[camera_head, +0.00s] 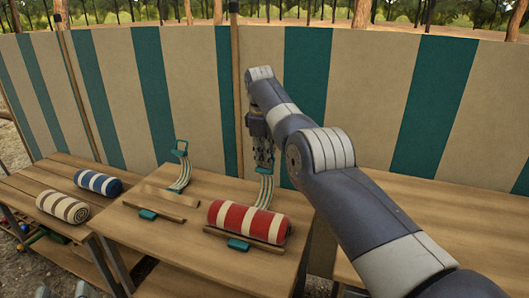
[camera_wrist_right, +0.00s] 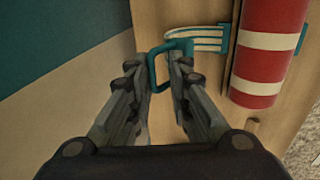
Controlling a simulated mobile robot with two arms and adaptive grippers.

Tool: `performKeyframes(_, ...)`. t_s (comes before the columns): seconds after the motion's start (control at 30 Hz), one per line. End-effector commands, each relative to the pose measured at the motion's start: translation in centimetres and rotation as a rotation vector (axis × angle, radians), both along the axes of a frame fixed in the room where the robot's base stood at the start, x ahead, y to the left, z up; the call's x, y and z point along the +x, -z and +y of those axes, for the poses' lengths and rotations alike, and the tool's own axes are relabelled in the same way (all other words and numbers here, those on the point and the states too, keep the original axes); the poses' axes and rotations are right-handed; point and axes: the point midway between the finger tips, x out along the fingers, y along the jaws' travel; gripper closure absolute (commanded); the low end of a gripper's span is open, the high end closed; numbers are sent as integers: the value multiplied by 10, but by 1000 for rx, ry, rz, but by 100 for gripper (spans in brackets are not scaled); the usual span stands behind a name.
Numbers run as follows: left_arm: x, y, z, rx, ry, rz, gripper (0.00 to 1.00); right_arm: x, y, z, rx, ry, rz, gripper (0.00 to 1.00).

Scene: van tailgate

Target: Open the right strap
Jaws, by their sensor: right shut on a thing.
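The right strap (camera_head: 265,191) is a pale striped band behind the red-and-white roll (camera_head: 247,221). It stands up from the table, its upper end at my right gripper (camera_head: 263,160). In the right wrist view my right gripper (camera_wrist_right: 162,72) is shut on the strap's teal loop (camera_wrist_right: 154,68). The striped band (camera_wrist_right: 208,38) runs from the loop toward the roll (camera_wrist_right: 268,50). A teal buckle (camera_head: 239,244) sits at the table side in front of the roll. The left strap (camera_head: 181,173) stands curved upward with its teal loop free. My left gripper does not show.
Wooden strips (camera_head: 160,200) lie beside the roll on the middle table (camera_head: 180,245). A blue-striped roll (camera_head: 98,183) and a beige-striped roll (camera_head: 62,207) lie on the left table. A striped fabric wall (camera_head: 190,90) stands close behind. The right table (camera_head: 430,225) is bare where visible.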

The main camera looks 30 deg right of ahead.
Motion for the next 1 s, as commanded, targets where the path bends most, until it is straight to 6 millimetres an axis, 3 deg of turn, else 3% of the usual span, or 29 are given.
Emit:
performKeyframes(0.03, 0, 2, 0, 1, 0, 4, 60, -4, 11, -2, 2, 9, 18, 100)
performKeyframes(0.33, 0, 2, 0, 2, 0, 5, 60, -3, 11, -2, 2, 9, 17, 100)
performKeyframes(0.37, 0, 2, 0, 2, -1, 5, 60, -3, 11, -2, 2, 9, 17, 80)
performKeyframes(0.4, 0, 2, 0, 2, -1, 5, 60, -3, 11, -2, 2, 10, 17, 74)
performKeyframes(0.73, 0, 1, 0, 0, 1, 1, 60, -3, 9, -3, -2, 5, 16, 74)
performKeyframes(0.87, 0, 1, 0, 1, 1, 2, 60, -4, -4, -1, -3, 5, 11, 74)
performKeyframes(1.0, 0, 1, 0, 1, 1, 2, 60, -6, -33, 4, -2, 4, 4, 74)
